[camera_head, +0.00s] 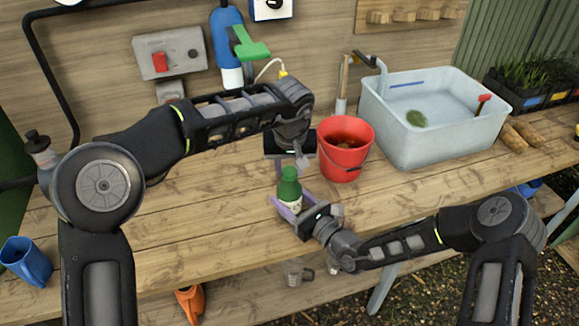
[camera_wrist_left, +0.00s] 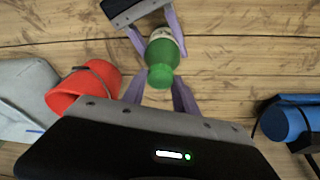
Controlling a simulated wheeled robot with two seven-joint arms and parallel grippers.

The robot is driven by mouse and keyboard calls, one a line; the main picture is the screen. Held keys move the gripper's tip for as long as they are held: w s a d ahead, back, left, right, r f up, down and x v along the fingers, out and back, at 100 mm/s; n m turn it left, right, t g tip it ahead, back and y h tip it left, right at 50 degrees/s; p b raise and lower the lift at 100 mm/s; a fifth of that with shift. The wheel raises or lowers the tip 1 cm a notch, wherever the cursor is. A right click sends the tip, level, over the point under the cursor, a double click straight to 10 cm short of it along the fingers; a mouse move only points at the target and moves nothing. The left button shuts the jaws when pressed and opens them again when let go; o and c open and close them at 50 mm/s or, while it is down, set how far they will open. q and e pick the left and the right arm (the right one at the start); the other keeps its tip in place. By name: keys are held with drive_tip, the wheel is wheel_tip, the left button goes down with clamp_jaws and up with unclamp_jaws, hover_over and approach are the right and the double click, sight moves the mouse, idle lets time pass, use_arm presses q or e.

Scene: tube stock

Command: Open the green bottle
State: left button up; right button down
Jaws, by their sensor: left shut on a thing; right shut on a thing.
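The green bottle (camera_head: 289,190), with a pale label, stands upright at the bench's middle; it also shows from above in the left wrist view (camera_wrist_left: 163,52). Its green cap (camera_wrist_left: 160,76) faces the left wrist camera and is on the bottle. My left gripper (camera_head: 289,170) comes from above, its purple fingers (camera_wrist_left: 159,88) shut on the cap. My right gripper (camera_head: 291,204) comes from the front right, its purple fingers shut on the bottle's body. The bottle's base is hidden, so I cannot tell whether it touches the bench.
A red bucket (camera_head: 345,158) stands just right of the bottle, close to my left gripper. A large pale tub (camera_head: 440,135) is behind it to the right. A blue cup (camera_head: 25,258) sits at the far left. The wooden bench (camera_head: 190,215) is clear left of the bottle.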

use_arm(q)
clamp_jaws()
drive_tip(key=n, duration=0.1)
drive_tip(key=n+y, duration=0.1)
drive_tip(key=n, duration=0.3)
drive_tip(key=shift+d, duration=0.3)
drive_tip(key=n+g+y, duration=0.1)
drive_tip(key=n, duration=0.3)
drive_tip(key=shift+f, duration=0.15)
drive_tip(key=shift+w+n+y, duration=0.1)
drive_tip(key=shift+n+y, duration=0.2)
drive_tip(key=shift+n, duration=0.3)
drive_tip(key=o, duration=0.8)
unclamp_jaws()
drive_tip(key=shift+r, duration=0.2)
drive_tip(key=shift+o, duration=0.3)
